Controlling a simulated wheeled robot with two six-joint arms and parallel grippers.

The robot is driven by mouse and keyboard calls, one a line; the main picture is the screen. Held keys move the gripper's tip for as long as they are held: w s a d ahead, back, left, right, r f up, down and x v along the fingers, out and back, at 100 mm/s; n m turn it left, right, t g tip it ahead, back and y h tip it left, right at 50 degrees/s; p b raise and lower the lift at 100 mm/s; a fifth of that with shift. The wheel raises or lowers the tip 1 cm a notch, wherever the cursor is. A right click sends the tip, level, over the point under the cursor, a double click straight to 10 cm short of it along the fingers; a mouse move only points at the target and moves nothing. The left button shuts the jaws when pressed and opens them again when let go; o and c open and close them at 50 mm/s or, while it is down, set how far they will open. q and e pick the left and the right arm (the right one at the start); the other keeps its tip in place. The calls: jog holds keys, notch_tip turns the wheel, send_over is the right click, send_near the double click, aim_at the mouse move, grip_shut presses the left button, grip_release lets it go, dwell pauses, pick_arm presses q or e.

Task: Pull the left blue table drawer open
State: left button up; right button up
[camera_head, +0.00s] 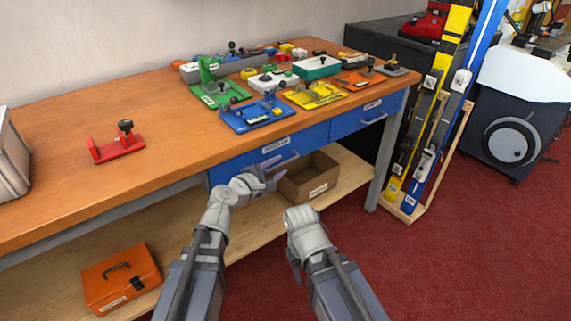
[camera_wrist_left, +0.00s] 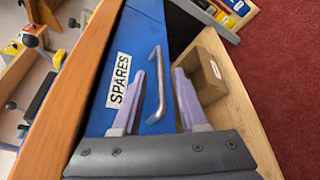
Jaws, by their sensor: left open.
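The left blue drawer (camera_head: 225,171) is under the wooden bench top and looks shut. A white label sits above its grey bar handle (camera_head: 283,161). In the left wrist view the blue drawer front (camera_wrist_left: 143,30) has a label reading SPARES, and the handle (camera_wrist_left: 160,80) shows between my fingers. My left gripper (camera_head: 275,170) is open and empty in front of the drawer, close to the handle. It also shows in the left wrist view (camera_wrist_left: 158,73). I cannot tell whether the fingers are level with the handle. My right gripper (camera_head: 304,217) is lower right; its fingers are hidden.
A second blue drawer (camera_head: 352,121) is to the right. An open cardboard box (camera_head: 322,178) and an orange toolbox (camera_head: 121,279) stand on the lower shelf. Binding parts crowd the bench top's back right. Skis (camera_head: 447,95) stand at the right. Red carpet is free in front.

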aim_at(286, 162)
pick_arm(q)
jog(key=x, duration=0.4)
jog(key=shift+w+d+f+b, duration=0.1)
jog(key=shift+w+d+b, duration=0.05)
jog(key=shift+w+b, duration=0.15)
jog(key=shift+s, duration=0.1)
grip_shut()
dwell(1.0)
